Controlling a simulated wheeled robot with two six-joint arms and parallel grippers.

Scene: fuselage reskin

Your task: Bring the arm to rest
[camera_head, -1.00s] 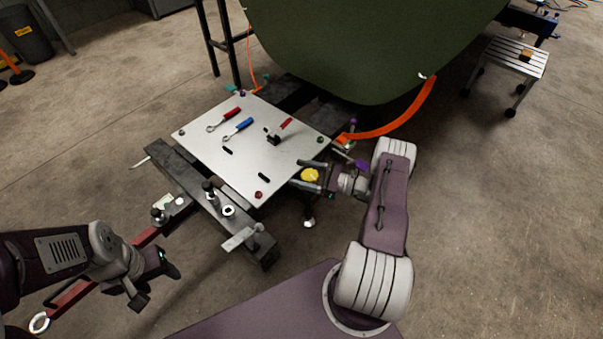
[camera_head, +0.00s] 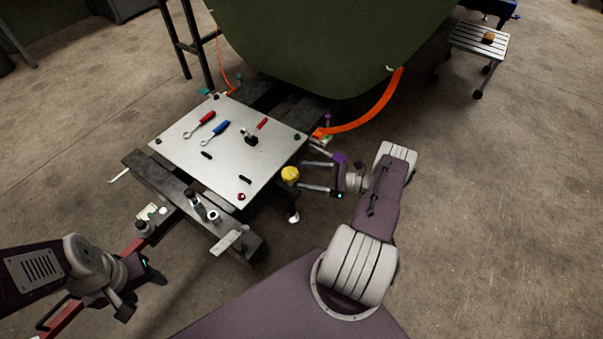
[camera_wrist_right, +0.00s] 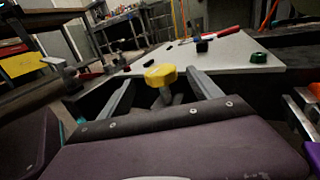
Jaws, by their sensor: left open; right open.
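My right gripper (camera_head: 312,177) is open at the right edge of the metal plate (camera_head: 190,155). In the head view its fingers point left, with a yellow knob (camera_head: 290,174) near their tips. In the right wrist view the yellow knob (camera_wrist_right: 160,75) shows between the two spread fingers, and I see no finger touching it. My left gripper (camera_head: 140,290) is at the lower left, open and with nothing seen in it, beside a red bar (camera_head: 62,318).
A red-handled tool (camera_head: 205,118), a blue-handled tool (camera_head: 220,128) and a small red-handled clamp (camera_head: 255,132) lie on the plate. A green fuselage panel (camera_head: 310,45) hangs behind it, with an orange strip (camera_head: 365,118). A step stool (camera_head: 478,42) stands back right. Floor at right is clear.

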